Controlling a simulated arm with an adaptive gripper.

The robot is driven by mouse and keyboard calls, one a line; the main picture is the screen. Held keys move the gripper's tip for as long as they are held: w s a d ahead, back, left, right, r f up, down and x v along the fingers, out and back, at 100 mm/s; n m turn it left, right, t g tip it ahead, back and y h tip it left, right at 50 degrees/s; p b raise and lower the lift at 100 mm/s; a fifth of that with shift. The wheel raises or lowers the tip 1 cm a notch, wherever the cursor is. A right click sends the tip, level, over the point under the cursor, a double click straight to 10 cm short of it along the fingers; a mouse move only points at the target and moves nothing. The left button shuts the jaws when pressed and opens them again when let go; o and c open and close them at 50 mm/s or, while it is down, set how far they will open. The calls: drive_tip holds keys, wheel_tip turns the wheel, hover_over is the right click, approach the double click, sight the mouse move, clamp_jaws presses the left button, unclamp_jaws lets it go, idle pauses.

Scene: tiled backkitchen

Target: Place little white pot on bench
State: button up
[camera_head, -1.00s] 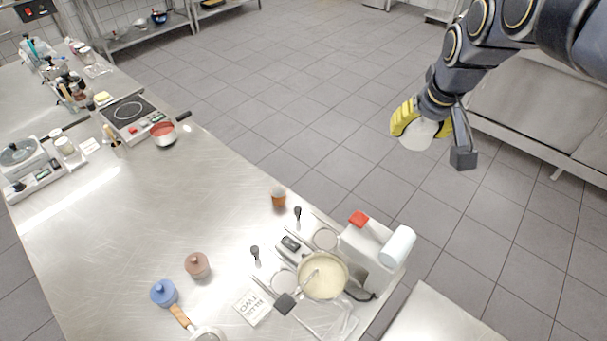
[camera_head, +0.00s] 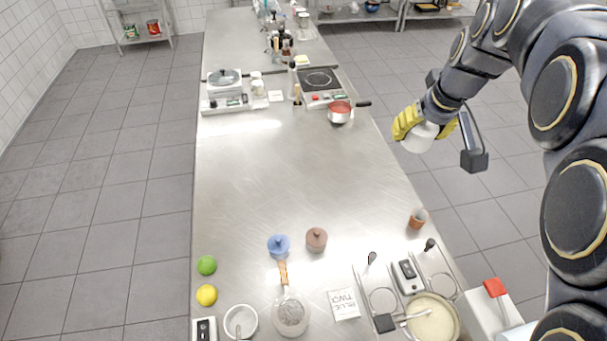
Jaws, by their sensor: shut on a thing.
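My gripper (camera_head: 428,130) has yellow fingers and is shut on a little white pot (camera_head: 419,138). It holds the pot in the air, to the right of the bench's right edge as seen in the picture, with grey floor behind it. The fingers hide part of the pot. The bench (camera_head: 270,185) is a long steel worktop running from front to back. Its middle is bare and shiny.
A red-filled saucepan (camera_head: 340,113) stands near the bench's right edge, beside a hob (camera_head: 318,82). A blue pot (camera_head: 279,246), a brown pot (camera_head: 316,239), a terracotta cup (camera_head: 417,219), a lime (camera_head: 206,265) and a lemon (camera_head: 206,295) are nearer.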

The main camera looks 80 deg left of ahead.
drive_tip(key=n, duration=0.2)
hover_over(350, 234)
drive_tip(key=d, duration=0.1)
drive_tip(key=f, duration=0.1)
drive_tip(key=shift+g, duration=0.4)
wheel_tip(350, 234, down, 32)
drive_tip(key=shift+d+f, duration=0.1)
drive_tip(key=shift+d, duration=0.05)
drive_tip(key=o, duration=0.9)
drive_tip(key=shift+f, duration=0.1)
drive_tip(key=v, duration=1.2)
